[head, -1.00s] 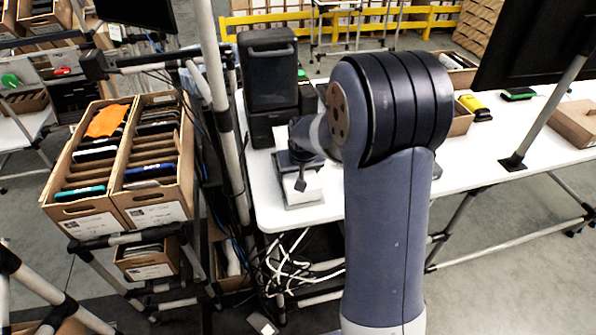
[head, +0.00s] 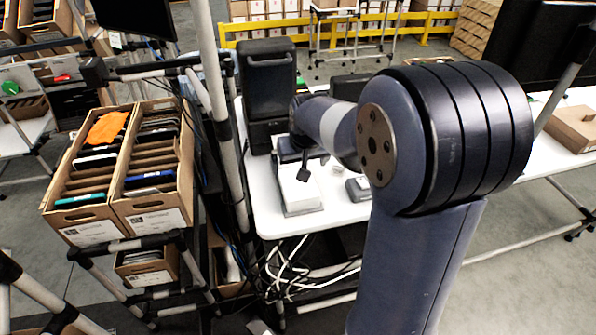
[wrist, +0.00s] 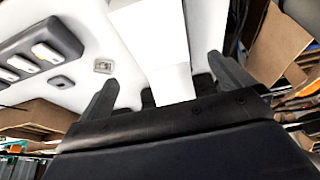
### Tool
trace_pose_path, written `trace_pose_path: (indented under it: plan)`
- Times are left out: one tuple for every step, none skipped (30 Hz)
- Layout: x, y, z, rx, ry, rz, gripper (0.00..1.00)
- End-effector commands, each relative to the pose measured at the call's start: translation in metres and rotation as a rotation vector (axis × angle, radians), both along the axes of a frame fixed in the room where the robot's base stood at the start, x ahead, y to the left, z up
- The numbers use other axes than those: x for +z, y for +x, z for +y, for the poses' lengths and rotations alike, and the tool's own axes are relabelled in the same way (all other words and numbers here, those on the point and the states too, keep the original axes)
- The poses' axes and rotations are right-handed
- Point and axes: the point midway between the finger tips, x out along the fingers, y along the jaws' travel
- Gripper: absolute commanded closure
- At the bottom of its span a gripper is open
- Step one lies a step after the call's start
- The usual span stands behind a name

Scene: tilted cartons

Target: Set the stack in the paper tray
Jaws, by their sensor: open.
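A white paper stack (head: 300,190) is on a grey base (head: 302,212) near the left end of the white table; I cannot tell whether that base is the paper tray. My gripper (head: 297,160) is directly over or at the stack in the head view, its fingers mostly hidden by the wrist. In the wrist view my gripper (wrist: 162,72) is open, with one dark finger on each side of a bright white block (wrist: 172,84), which seems to be the stack. Contact between fingers and block cannot be made out.
A tall black machine (head: 268,85) stands behind the stack. A grey device (head: 358,188) lies to its right, partly behind my arm. A metal post (head: 228,130) and cartons of phones (head: 150,175) are at the left. Cables hang below the table.

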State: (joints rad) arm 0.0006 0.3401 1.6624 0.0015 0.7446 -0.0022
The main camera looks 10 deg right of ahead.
Motion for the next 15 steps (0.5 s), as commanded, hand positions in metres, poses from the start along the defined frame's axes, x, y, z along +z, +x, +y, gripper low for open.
trace_pose_path:
  plan:
    - [0.009, -0.003, 0.000, 0.000, 0.000, -0.004, 0.00]
    - [0.013, -0.005, 0.000, 0.000, 0.000, -0.003, 0.00]
    - [0.018, -0.007, 0.000, 0.000, 0.000, -0.004, 0.00]
    - [0.022, -0.009, 0.000, 0.000, 0.000, -0.003, 0.00]
    - [0.024, -0.010, 0.000, 0.000, 0.000, -0.002, 0.00]
    - [0.028, -0.011, 0.000, 0.000, 0.000, -0.002, 0.00]
    - [0.030, -0.012, 0.000, 0.000, 0.000, -0.001, 0.00]
    - [0.031, -0.013, 0.000, 0.000, 0.000, -0.001, 0.00]
    - [0.033, -0.014, 0.000, 0.000, 0.000, -0.001, 0.00]
    - [0.034, -0.014, 0.000, 0.000, 0.000, 0.000, 0.00]
    - [0.034, -0.014, 0.000, 0.000, 0.000, 0.000, 0.00]
    - [0.034, -0.015, 0.000, 0.000, 0.000, 0.000, 0.00]
    - [0.035, -0.015, 0.000, 0.000, 0.000, 0.000, 0.00]
    - [0.035, -0.015, 0.000, 0.000, 0.000, 0.000, 0.00]
    - [0.034, -0.015, 0.000, 0.000, 0.000, 0.000, 0.00]
